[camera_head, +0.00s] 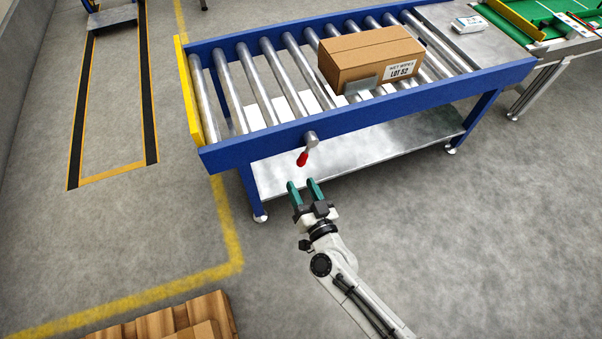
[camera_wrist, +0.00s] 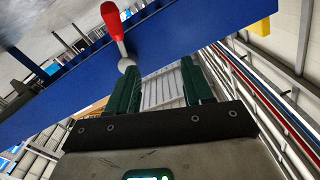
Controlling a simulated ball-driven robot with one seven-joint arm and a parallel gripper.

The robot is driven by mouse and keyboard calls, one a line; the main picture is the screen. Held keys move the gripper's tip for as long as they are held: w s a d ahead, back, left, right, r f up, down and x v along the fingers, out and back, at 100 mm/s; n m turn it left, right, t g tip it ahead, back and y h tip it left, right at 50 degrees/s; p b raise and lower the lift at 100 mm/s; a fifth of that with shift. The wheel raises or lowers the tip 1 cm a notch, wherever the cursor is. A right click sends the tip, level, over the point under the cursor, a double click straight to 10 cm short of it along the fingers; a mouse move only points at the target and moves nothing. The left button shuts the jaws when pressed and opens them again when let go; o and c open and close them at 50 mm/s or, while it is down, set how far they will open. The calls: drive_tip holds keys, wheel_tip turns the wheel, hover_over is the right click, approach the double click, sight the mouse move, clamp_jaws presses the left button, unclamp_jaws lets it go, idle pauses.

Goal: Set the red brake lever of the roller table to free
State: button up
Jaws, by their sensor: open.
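The red-handled brake lever (camera_head: 304,154) is mounted on the front blue rail of the roller table (camera_head: 340,122). In the head view its red grip hangs down and a little left from a grey hub. It also shows in the wrist view (camera_wrist: 113,24), against the blue rail (camera_wrist: 190,38). My gripper (camera_head: 302,184) has two green fingers, spread apart and empty. It is just below and in front of the lever, apart from it. In the wrist view the fingers (camera_wrist: 158,92) stand short of the rail, with the lever near the left finger.
A cardboard box (camera_head: 371,58) labelled LOT 52 sits on the rollers behind a small grey plate (camera_head: 360,86). A yellow end plate (camera_head: 188,92) closes the table's left end. A lower metal shelf (camera_head: 360,152) lies under the rollers. A wooden pallet (camera_head: 170,322) is at the bottom left.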

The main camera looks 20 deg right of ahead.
sight(304, 162)
wheel_tip(304, 162, down, 6)
drive_tip(key=d+f+m+h+b, duration=0.1)
drive_tip(key=d+m+h+b, duration=0.1)
drive_tip(key=m+h+b, duration=0.15)
drive_tip(key=shift+n+h, duration=0.25)
drive_tip(key=shift+h, duration=0.2)
drive_tip(key=b+x, duration=0.3)
drive_tip(key=x, duration=0.8)
drive_tip(key=shift+d+r+b, duration=0.15)
drive_tip(key=shift+r+b, duration=0.05)
drive_tip(key=shift+b, duration=0.1)
drive_tip(key=shift+c, duration=0.5)
clamp_jaws()
